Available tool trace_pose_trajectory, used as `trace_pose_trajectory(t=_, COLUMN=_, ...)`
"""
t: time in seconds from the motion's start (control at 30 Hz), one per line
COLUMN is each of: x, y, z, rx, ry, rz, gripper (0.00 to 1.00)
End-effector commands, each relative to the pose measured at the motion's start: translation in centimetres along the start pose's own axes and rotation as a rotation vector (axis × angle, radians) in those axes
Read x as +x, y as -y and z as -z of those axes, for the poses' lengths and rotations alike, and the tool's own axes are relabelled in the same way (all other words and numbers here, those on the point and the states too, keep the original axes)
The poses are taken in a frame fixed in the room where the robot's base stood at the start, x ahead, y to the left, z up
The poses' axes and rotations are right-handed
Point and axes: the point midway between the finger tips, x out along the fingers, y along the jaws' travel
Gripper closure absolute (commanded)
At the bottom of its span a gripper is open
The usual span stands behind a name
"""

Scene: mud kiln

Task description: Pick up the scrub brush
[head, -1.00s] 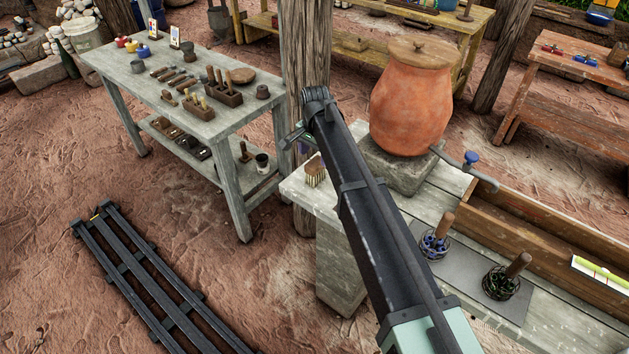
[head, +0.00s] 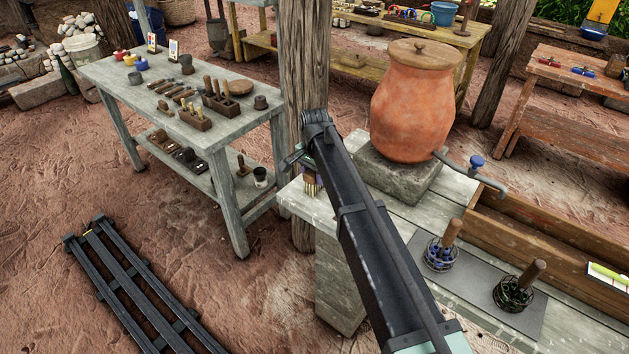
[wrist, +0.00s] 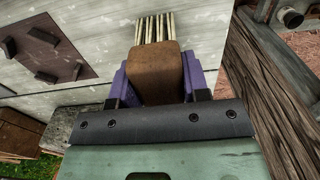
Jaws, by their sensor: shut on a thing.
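The scrub brush has a brown wooden block and pale bristles. In the wrist view the scrub brush (wrist: 155,75) sits between the two purple fingers of my gripper (wrist: 155,82), which is shut on the block, with the bristles pointing away from the gripper. In the head view the brush (head: 312,187) shows at the left end of the pale worktable (head: 325,222), its upper part hidden by my arm and gripper. I cannot tell whether its bristles still touch the tabletop.
A large orange clay jar (head: 412,110) with a tap stands on a stone block (head: 395,178) right of my arm. A wooden post (head: 303,75) rises just behind the table's end. Two wire baskets (head: 441,255) and a wooden trough (head: 520,225) lie to the right.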

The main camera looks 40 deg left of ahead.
Motion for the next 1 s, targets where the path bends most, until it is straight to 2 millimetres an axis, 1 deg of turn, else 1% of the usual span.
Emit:
trace_pose_trajectory(t=0.33, x=-0.3, y=0.0, z=0.0, rx=0.000, ry=0.000, rz=0.000, gripper=0.83)
trace_pose_trajectory(t=0.47, x=-1.2, y=0.0, z=0.0, rx=0.000, ry=0.000, rz=0.000, gripper=0.83)
trace_pose_trajectory(t=0.53, x=-2.1, y=0.0, z=0.0, rx=0.000, ry=0.000, rz=0.000, gripper=0.83)
trace_pose_trajectory(t=0.67, x=-5.0, y=0.0, z=0.0, rx=0.000, ry=0.000, rz=0.000, gripper=0.83)
trace_pose_trajectory(t=0.77, x=-8.3, y=0.0, z=0.0, rx=0.000, ry=0.000, rz=0.000, gripper=0.83)
trace_pose_trajectory(t=0.9, x=-13.8, y=0.0, z=0.0, rx=0.000, ry=0.000, rz=0.000, gripper=0.83)
trace_pose_trajectory(t=1.0, x=-17.0, y=0.0, z=0.0, rx=0.000, ry=0.000, rz=0.000, gripper=0.83)
